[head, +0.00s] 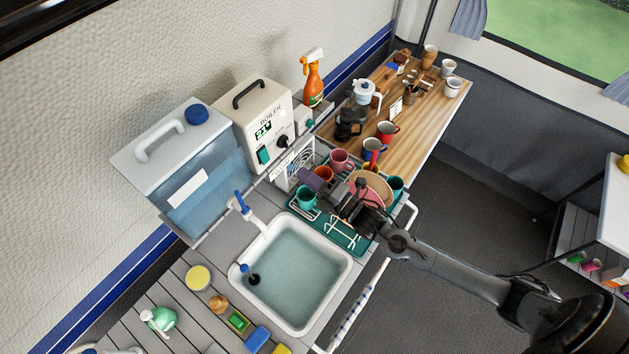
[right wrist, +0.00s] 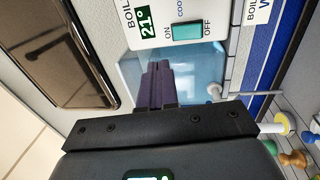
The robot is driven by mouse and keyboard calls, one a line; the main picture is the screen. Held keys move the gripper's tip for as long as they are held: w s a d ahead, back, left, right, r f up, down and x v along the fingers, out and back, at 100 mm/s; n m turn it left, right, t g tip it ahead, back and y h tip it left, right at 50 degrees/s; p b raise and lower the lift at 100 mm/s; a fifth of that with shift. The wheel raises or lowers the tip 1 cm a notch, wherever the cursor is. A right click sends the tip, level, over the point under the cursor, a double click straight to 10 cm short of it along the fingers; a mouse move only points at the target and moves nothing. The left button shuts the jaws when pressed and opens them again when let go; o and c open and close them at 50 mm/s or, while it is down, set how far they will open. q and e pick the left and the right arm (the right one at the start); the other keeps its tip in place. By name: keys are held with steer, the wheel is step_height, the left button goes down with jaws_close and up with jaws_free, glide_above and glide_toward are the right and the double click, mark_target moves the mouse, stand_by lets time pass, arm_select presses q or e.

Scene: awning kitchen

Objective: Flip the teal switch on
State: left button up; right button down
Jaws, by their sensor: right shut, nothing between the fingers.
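The boiler (head: 262,120) is a cream box with a black handle, a lit 21° display and a dark knob. Its teal switch (head: 263,155) is on the lower front. In the right wrist view the teal switch (right wrist: 187,31) sits between ON and OFF labels; I cannot tell which way it is tilted. My right gripper (head: 307,174) reaches over the dish rack, its purple fingers shut and empty. In the right wrist view the shut fingers (right wrist: 158,72) point toward the boiler, just below the switch and apart from it. My left gripper is not in view.
A dish rack (head: 345,240) with mugs and plates lies under my right arm. The white sink (head: 300,270) and its blue-handled tap (head: 243,206) are in front. A blue water container (head: 185,165) stands left of the boiler, an orange spray bottle (head: 313,82) to its right.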

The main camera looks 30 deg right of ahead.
steer(key=shift+s+d+r, duration=0.1)
steer(key=shift+s+d, duration=0.1)
steer(key=shift+s, duration=0.25)
steer(key=shift+s+d+r, duration=0.1)
steer(key=shift+s+d, duration=0.05)
steer(key=shift+s, duration=0.3)
steer(key=s+a+f+m+g+h+p, duration=0.1)
steer(key=s+m+g+h+p, duration=0.2)
steer(key=s+m+g, duration=0.4)
steer(key=s+a+m+g+h+p, duration=0.1)
steer(key=s+m+g+h+p, duration=0.2)
steer(key=s+m+g, duration=0.5)
steer(key=s+m, duration=0.4)
steer(key=s, duration=0.4)
steer(key=shift+a+f+p, duration=0.3)
steer(key=shift+f, duration=0.1)
